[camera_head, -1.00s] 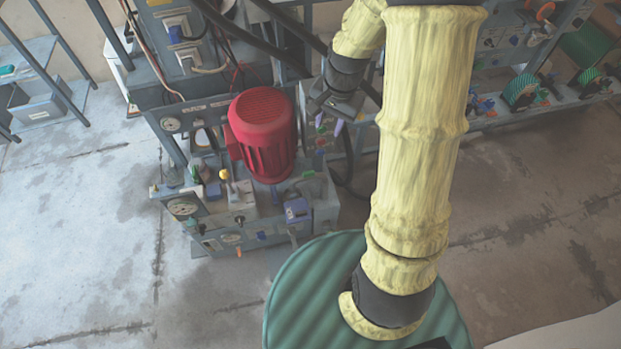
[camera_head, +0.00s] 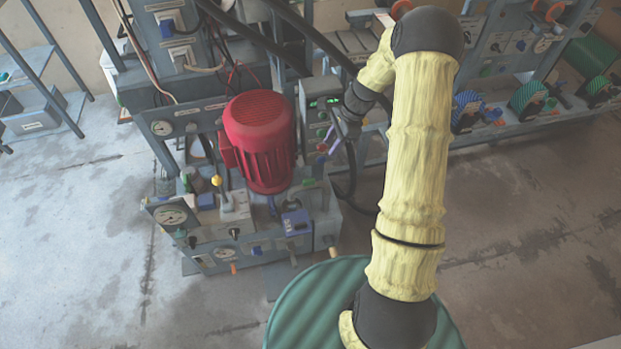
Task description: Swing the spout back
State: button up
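No part can be clearly told as the spout at this size; it may be hidden behind the red motor or my arm. The press (camera_head: 196,228) is a grey machine left of centre with a large red ribbed motor (camera_head: 262,148) on it. My gripper (camera_head: 329,152) is just right of the motor, beside a grey control box (camera_head: 320,108) with green displays. Its small purple fingertips point down and look a little apart, with nothing visible between them. Whether they touch anything cannot be told.
A yellow-knobbed lever (camera_head: 217,182), a round gauge (camera_head: 171,215) and a blue part (camera_head: 296,221) sit on the press's lower front. Thick black hoses (camera_head: 262,42) run behind the motor. A bench with spools (camera_head: 527,98) stands at right.

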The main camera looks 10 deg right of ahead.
aim_at(310, 180)
jog(key=b+x, duration=0.2)
jog(key=x, duration=1.5)
jog(key=shift+a, duration=0.15)
jog(key=shift+c, duration=0.4)
grip_shut()
